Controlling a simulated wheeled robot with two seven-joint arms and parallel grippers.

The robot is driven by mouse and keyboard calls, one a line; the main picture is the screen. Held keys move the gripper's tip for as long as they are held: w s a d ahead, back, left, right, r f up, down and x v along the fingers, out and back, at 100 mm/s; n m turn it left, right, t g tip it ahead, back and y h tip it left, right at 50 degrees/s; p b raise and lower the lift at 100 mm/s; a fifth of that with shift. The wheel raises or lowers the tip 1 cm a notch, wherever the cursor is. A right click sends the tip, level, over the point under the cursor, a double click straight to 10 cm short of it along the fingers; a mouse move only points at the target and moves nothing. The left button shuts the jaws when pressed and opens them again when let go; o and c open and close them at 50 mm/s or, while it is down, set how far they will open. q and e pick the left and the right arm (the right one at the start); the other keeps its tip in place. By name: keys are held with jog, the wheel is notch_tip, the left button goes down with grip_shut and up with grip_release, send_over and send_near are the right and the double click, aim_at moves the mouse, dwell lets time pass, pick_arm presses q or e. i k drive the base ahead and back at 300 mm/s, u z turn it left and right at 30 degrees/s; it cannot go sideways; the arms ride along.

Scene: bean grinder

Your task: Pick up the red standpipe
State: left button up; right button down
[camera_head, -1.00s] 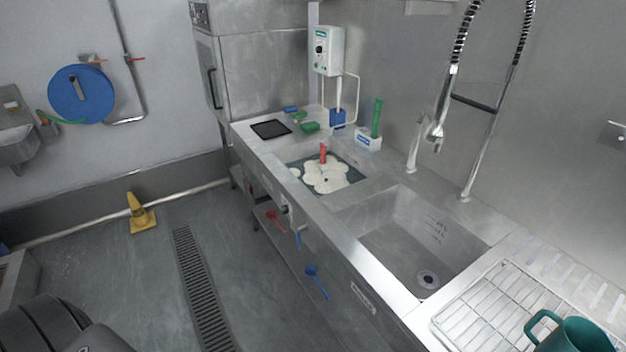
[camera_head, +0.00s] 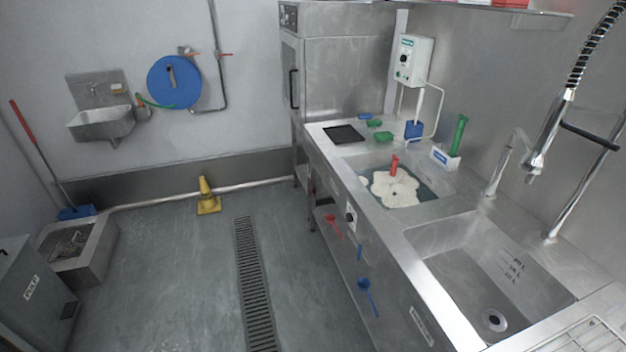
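The red standpipe (camera_head: 394,165) stands upright in the far sink basin (camera_head: 429,203). Its upper part shows above pale foam (camera_head: 393,190) on dark water. Its lower part is hidden by the foam and water. Neither of my grippers is in view, so I cannot see what they hold.
The empty near basin (camera_head: 450,245) and a wire rack (camera_head: 585,338) lie along the counter. A spray hose and tap (camera_head: 537,160) rise behind them. The floor along the drain grate (camera_head: 254,285) is clear.

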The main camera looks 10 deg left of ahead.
aim_at(395, 159)
jog(key=u, duration=0.7)
jog(key=i, duration=2.35)
jog(key=z, duration=3.1)
jog(key=i, duration=0.5)
jog(key=u, duration=0.3)
